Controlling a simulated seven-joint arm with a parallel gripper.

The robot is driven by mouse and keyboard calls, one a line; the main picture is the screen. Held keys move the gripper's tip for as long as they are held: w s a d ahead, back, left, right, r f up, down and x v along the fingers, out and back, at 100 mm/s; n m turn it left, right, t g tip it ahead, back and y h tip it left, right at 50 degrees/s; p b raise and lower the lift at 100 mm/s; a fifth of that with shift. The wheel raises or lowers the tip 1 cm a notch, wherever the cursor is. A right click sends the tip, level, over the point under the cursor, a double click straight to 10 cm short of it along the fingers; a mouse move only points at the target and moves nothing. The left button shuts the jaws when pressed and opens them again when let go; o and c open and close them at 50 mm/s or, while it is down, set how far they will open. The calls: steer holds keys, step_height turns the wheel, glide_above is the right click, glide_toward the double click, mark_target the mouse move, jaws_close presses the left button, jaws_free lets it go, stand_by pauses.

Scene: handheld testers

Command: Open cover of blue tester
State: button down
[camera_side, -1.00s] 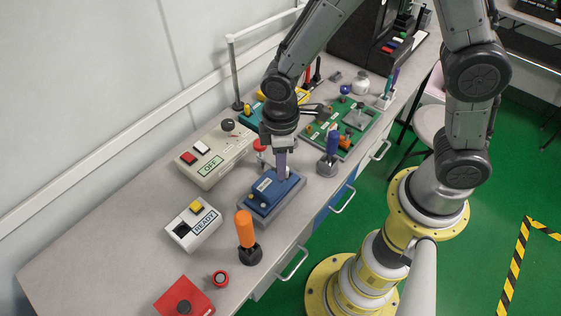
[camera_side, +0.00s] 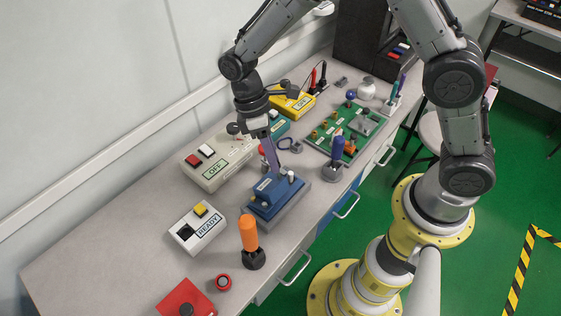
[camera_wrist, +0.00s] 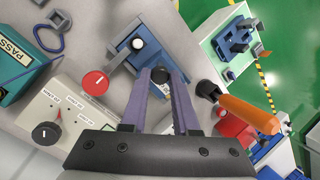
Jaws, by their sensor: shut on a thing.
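The blue tester (camera_side: 267,204) sits on its grey base near the front edge of the bench in the side view. A white round knob (camera_side: 291,177) stands at its right end; it also shows in the wrist view (camera_wrist: 138,43). My gripper (camera_side: 273,165) comes down from the upper left, its purple fingers tilted and its tips at the tester's top. In the wrist view my fingers (camera_wrist: 161,80) close around a small dark knob (camera_wrist: 159,73) beside blue tester parts (camera_wrist: 143,62). I cannot tell how far the cover is raised; the fingers partly hide it.
The grey OFF box (camera_side: 219,163) stands behind the tester, with the READY box (camera_side: 198,229) to its left. An orange-handled stick (camera_side: 249,233) stands in front, and a blue-handled one (camera_side: 337,152) to the right. A green board (camera_side: 343,131) lies farther right.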

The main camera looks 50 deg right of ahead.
steer(key=shift+w+f+g, duration=0.55)
steer(key=shift+w+f, duration=0.3)
steer(key=shift+w, duration=0.85)
steer(key=shift+w+f+g, duration=0.6)
steer(key=shift+w+f, duration=0.25)
steer(key=shift+w, duration=0.8)
steer(key=shift+w+f+g, duration=0.55)
steer(key=shift+w+f, duration=0.3)
steer(key=shift+w, duration=0.85)
steer(key=shift+w+f+g, duration=0.25)
steer(key=shift+f+g, duration=0.25)
steer(key=shift+g, duration=0.2)
steer(key=shift+w+f+g, duration=0.25)
steer(key=shift+f+g, duration=0.25)
steer(key=shift+g, duration=0.2)
steer(key=c, duration=0.7)
jaws_free()
steer(key=shift+w, duration=0.1)
steer(key=shift+o, duration=0.2)
steer(key=shift+r, duration=0.15)
